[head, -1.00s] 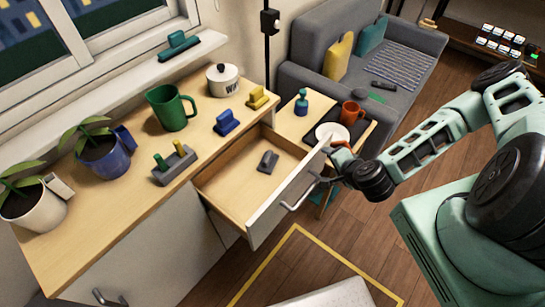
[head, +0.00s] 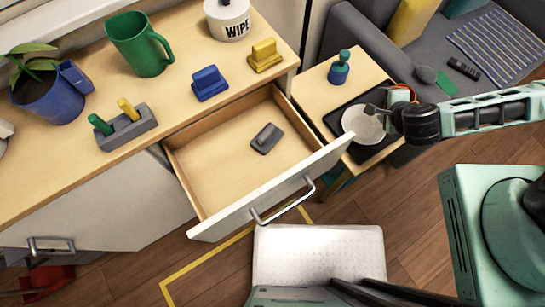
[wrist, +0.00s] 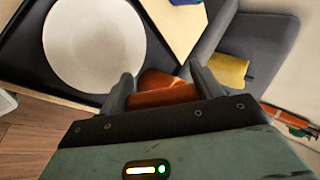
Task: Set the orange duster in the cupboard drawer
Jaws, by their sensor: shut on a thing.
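In the wrist view my gripper (wrist: 161,82) is shut on an orange block, the orange duster (wrist: 163,97), seen between the two fingers. In the head view my gripper (head: 378,110) is over the side table, just right of the white bowl, and hides most of the duster. The cupboard drawer (head: 215,205) is pulled open at the centre, to the left of my gripper. A dark grey block (head: 267,138) lies on its floor, with bare room around it.
A teal bottle (head: 339,68) stands behind. The cupboard top holds a green mug (head: 140,45), blue block (head: 209,83) and yellow block (head: 265,55). The drawer front has a handle (head: 284,203).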

